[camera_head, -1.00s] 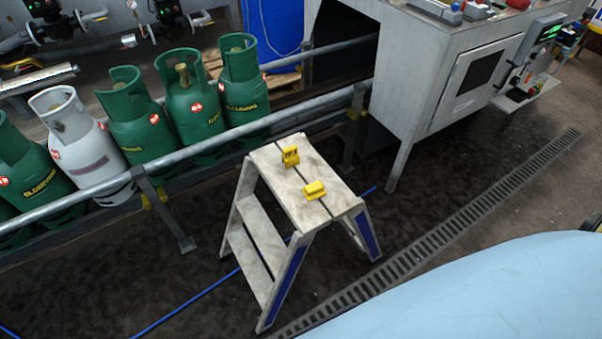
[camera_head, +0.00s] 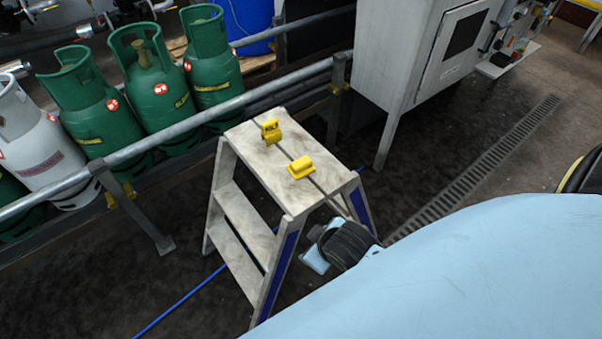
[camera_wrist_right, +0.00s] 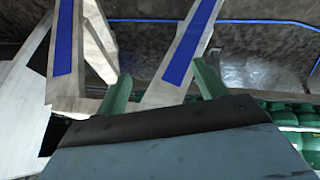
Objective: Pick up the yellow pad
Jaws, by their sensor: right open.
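Two small yellow pieces sit on the top of a worn white step stool in the head view. The farther piece (camera_head: 271,131) looks upright and notched, and the nearer yellow pad (camera_head: 301,167) looks like a low rounded block. Neither yellow piece shows there. A black and light-blue part of my arm is beside the stool's right legs. My left gripper is not in view.
A grey metal rail (camera_head: 225,108) runs behind the stool, with green gas cylinders (camera_head: 155,88) and a white one (camera_head: 38,145) beyond it. A grey machine cabinet (camera_head: 392,70) stands at the back right. A floor grate (camera_head: 480,180) crosses the open floor.

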